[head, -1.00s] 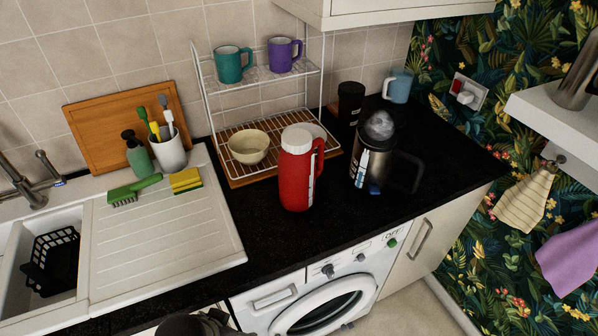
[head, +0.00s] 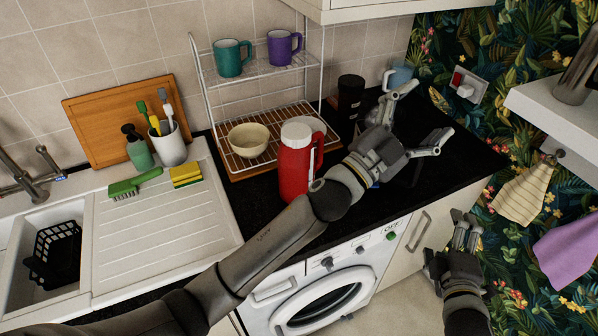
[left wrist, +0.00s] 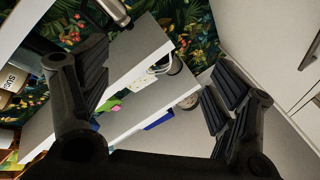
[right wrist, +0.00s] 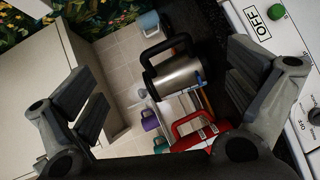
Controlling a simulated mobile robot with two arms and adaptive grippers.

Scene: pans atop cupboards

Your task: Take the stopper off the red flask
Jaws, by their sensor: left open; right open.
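The red flask (head: 294,174) stands upright on the black worktop with its white stopper (head: 297,133) on top. Its red body and handle also show in the right wrist view (right wrist: 205,141); the stopper is not clear there. My left gripper (head: 424,112) is open and empty above the worktop, to the right of the flask and apart from it. My left forearm crosses in front of the flask's lower part. My right gripper (head: 467,222) is open and empty, lower right of the worktop, in front of the cupboard and wallpaper.
A wire rack (head: 240,172) holds a bowl (head: 248,140). A wall shelf (head: 555,110) juts in at right.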

